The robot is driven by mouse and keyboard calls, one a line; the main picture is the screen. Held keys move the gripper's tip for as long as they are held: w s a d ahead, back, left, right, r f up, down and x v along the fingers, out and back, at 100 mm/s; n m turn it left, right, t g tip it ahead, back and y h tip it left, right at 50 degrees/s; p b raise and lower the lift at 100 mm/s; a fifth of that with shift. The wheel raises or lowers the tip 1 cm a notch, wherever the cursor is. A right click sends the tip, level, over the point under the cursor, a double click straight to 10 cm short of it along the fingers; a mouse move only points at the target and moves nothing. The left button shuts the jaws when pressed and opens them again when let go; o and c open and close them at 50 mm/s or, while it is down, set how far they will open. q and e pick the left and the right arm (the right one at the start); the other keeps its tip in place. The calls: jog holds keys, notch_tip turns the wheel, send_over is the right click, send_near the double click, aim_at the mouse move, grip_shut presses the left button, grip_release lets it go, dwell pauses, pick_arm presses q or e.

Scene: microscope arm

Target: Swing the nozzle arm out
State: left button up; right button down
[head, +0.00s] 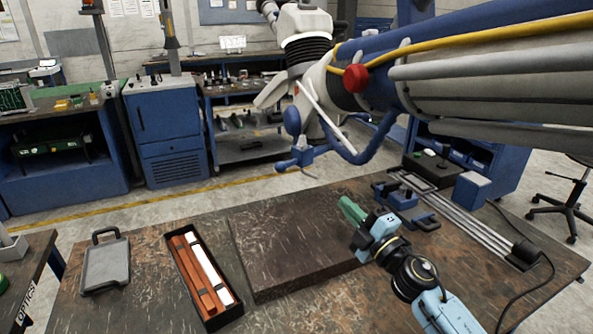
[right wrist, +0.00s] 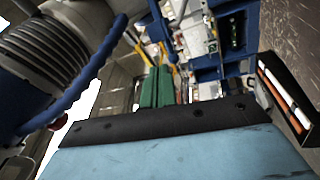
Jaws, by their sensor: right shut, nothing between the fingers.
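The nozzle arm (head: 380,85) reaches in from the upper right of the head view as a thick blue and grey boom with a red knob (head: 355,78) and a yellow hose. Its blue and white jointed end (head: 308,125) hangs over the back of the workbench. In the right wrist view a ribbed dark part and blue hose of it (right wrist: 75,100) show at the left. My right gripper (head: 350,210), with green fingers, is below this end and apart from it, above the bench. It is shut and empty; its fingers show in the right wrist view (right wrist: 157,88). My left gripper is not in view.
A dark raised plate (head: 285,245) lies mid-bench, left of my right gripper. A black box with orange and white bars (head: 203,275) and a grey tray (head: 106,264) lie further left. A blue clamp (head: 405,200) and metal rails (head: 465,220) are to the right.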

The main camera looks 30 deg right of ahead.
jog(key=w+n+g+y, duration=0.1)
jog(key=w+n+y, duration=0.1)
jog(key=n+y, duration=0.2)
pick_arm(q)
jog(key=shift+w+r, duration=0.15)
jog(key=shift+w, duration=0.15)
pick_arm(e)
send_near(305, 166)
jog(key=w+a+r, duration=0.2)
jog(key=w+a, duration=0.3)
jog(key=w, duration=0.1)
jog(key=shift+w+a+r+n, duration=0.3)
jog(key=shift+a+r, duration=0.05)
jog(key=shift+a, duration=0.05)
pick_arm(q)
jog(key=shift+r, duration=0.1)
pick_arm(e)
jog(key=shift+a, duration=0.1)
